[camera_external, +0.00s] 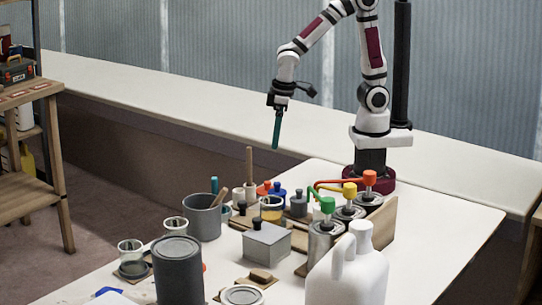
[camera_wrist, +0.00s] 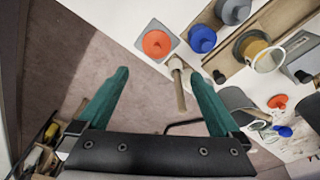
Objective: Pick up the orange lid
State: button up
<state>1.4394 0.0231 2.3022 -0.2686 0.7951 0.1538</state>
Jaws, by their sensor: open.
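An orange round lid with a small knob (camera_wrist: 157,43) sits on a grey square base, at the upper middle of the wrist view. In the external view it is small and partly hidden among the items at the back of the table (camera_external: 263,188). My gripper (camera_wrist: 158,73) is open and empty, its teal fingers spread apart. In the wrist view the lid appears just beyond the gap between the fingertips. In the external view my gripper (camera_external: 276,146) hangs well above the table's back edge, apart from the lid.
A blue knobbed piece (camera_wrist: 202,39) and a grey one (camera_wrist: 233,10) stand close to the lid. A wooden stick (camera_wrist: 179,88) rises near the right finger. Another orange item (camera_wrist: 277,101) lies farther right. Pump cans (camera_external: 325,240) and a white jug (camera_external: 348,275) crowd the table's right side.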

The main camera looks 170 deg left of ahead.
aim_at(267, 182)
jog(key=f, duration=0.5)
jog(key=d+f, duration=0.1)
jog(key=f, duration=0.4)
jog(key=s+d+f, duration=0.1)
jog(key=f, duration=0.4)
jog(key=shift+s+d+f, duration=0.1)
jog(key=shift+d+f, duration=0.15)
jog(key=shift+f, duration=0.05)
jog(key=c, duration=1.1)
jog(key=shift+r, duration=0.15)
